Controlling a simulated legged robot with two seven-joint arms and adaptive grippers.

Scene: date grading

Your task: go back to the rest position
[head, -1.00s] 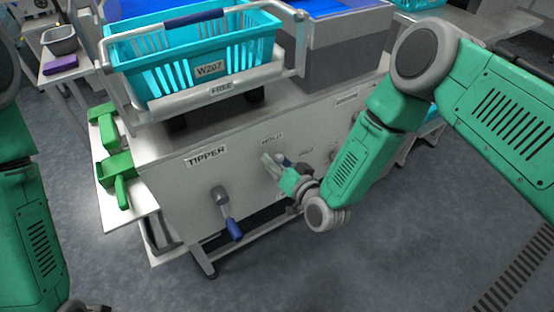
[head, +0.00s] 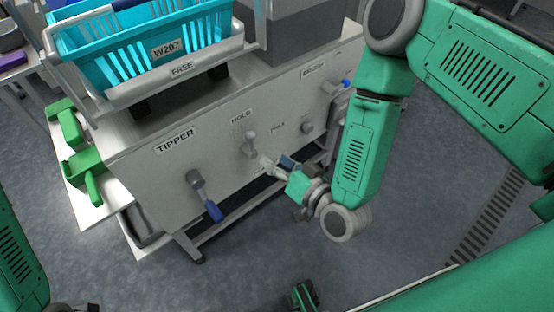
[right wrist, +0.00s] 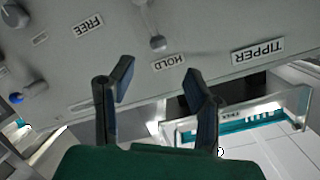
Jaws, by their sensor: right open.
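My right gripper (head: 275,163) is open in front of the pale control panel (head: 225,135), below the HOLD knob (head: 250,140). In the right wrist view the two dark fingers of this gripper (right wrist: 158,75) stand wide apart with nothing between them. The HOLD knob (right wrist: 157,42) lies beyond the fingertips there, apart from them. The TIPPER lever (head: 204,197), with a blue handle hanging down, is left of the gripper in the head view.
Green brackets (head: 85,170) lie on a white shelf (head: 115,200) at the left. Open floor (head: 400,240) lies in front.

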